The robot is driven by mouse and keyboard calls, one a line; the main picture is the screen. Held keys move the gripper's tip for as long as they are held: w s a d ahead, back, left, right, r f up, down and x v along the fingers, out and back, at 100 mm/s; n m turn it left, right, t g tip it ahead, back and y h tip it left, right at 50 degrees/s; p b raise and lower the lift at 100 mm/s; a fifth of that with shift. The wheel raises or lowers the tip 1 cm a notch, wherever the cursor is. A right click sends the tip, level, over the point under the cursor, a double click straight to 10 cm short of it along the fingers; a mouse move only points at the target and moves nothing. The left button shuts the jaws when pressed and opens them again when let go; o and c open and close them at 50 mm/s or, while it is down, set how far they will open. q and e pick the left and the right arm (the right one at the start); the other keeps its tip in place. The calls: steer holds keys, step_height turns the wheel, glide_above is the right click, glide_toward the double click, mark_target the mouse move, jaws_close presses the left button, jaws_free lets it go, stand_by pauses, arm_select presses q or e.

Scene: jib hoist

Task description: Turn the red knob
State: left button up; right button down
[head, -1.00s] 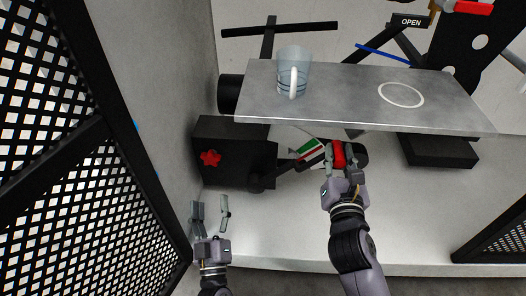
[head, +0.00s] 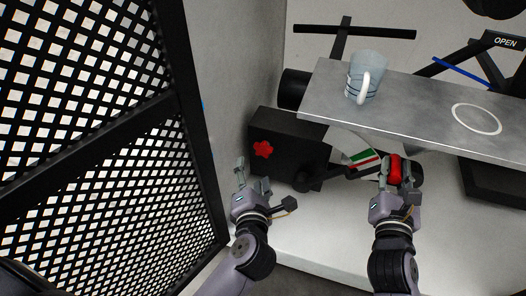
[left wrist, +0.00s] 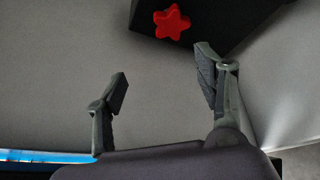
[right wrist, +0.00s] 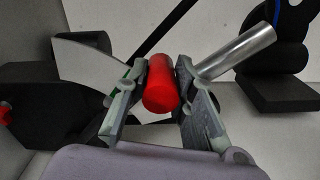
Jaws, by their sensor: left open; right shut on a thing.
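The red star-shaped knob (head: 263,149) is on the front of a black box (head: 290,140). It also shows in the left wrist view (left wrist: 172,22), beyond the fingertips. My left gripper (head: 252,172) is open and empty, just below and left of the knob and apart from it. My right gripper (head: 396,172) is shut on a red cylindrical grip (right wrist: 161,84) at the end of a lever. A green, white and red scale (head: 362,158) shows behind the lever, partly hidden.
A grey metal shelf (head: 420,108) above the right gripper carries a clear mug (head: 366,78) and a white ring mark (head: 477,119). A black lattice panel (head: 80,90) stands at the left. An OPEN sign (head: 505,42) is at upper right.

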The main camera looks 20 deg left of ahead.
mark_target(263, 151)
arm_select(q)
steer(key=w+f, duration=0.1)
steer(key=w, duration=0.2)
steer(key=w+h, duration=0.1)
steer(key=w, duration=0.3)
steer(key=w+f+n+h, duration=0.1)
steer(key=w, duration=0.3)
steer(key=shift+a+f, duration=0.25)
steer(key=shift+f, duration=0.05)
steer(key=shift+c, duration=0.4)
steer(key=shift+s, duration=0.1)
steer(key=c, duration=1.1)
